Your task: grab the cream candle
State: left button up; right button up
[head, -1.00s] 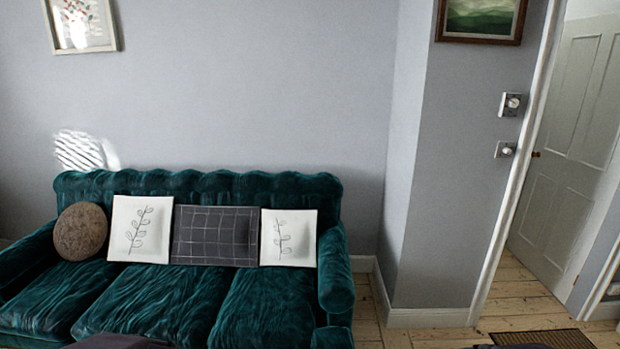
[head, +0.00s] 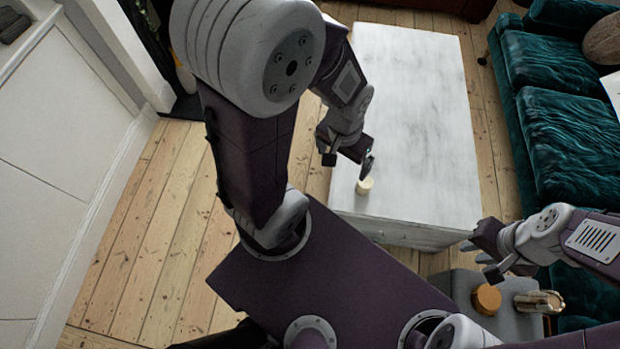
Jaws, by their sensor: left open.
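The cream candle (head: 364,186) is a small pale cylinder standing on the white marble-look table (head: 415,90), close to its near left edge. My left gripper (head: 350,160) is open, with its fingers just above and behind the candle in the picture. A dark finger tip appears very near the candle's top; I cannot tell whether they touch. Nothing shows between the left fingers. My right gripper (head: 480,257) is at the right, beyond the table's near right corner, with its fingers apart and empty.
A grey stool (head: 462,290) at the lower right carries an orange-brown cylinder (head: 486,299) and a bundle-like tan object (head: 540,301), below my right gripper. A green velvet sofa (head: 560,130) stands right of the table. Bare floorboards (head: 150,220) lie open at left.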

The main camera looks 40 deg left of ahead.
aim_at(363, 188)
jog(key=k+j+u, duration=0.1)
jog(key=u, duration=0.4)
jog(key=i+j+z, duration=0.1)
jog(key=j+z, duration=0.85)
jog(key=j, duration=0.3)
jog(key=j+z, duration=0.5)
jog(key=k+j+z, duration=0.25)
jog(key=j+z, duration=0.2)
jog(key=j, duration=0.2)
